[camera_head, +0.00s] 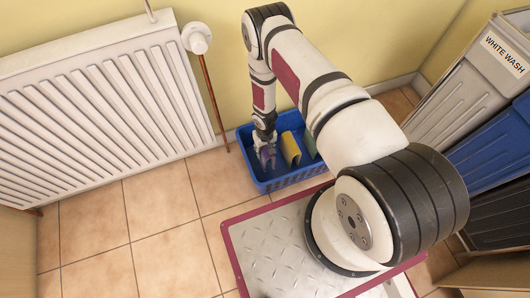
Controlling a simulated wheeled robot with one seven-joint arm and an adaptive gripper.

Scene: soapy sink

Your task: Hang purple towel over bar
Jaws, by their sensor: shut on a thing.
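The purple towel (268,161) is a small folded shape in the left part of the blue basket (292,180), which stands on the floor by the wall. My gripper (266,151) reaches down into the basket and is shut on the purple towel's upper part. The towel is partly hidden by the gripper. I cannot tell whether its lower edge touches the basket floor.
A yellow towel (290,149) and a green towel (309,146) stand to the purple towel's right in the basket. A white radiator (100,100) with a copper pipe (213,104) is at left. Grey, blue and black bins stand at right. Tiled floor is clear at lower left.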

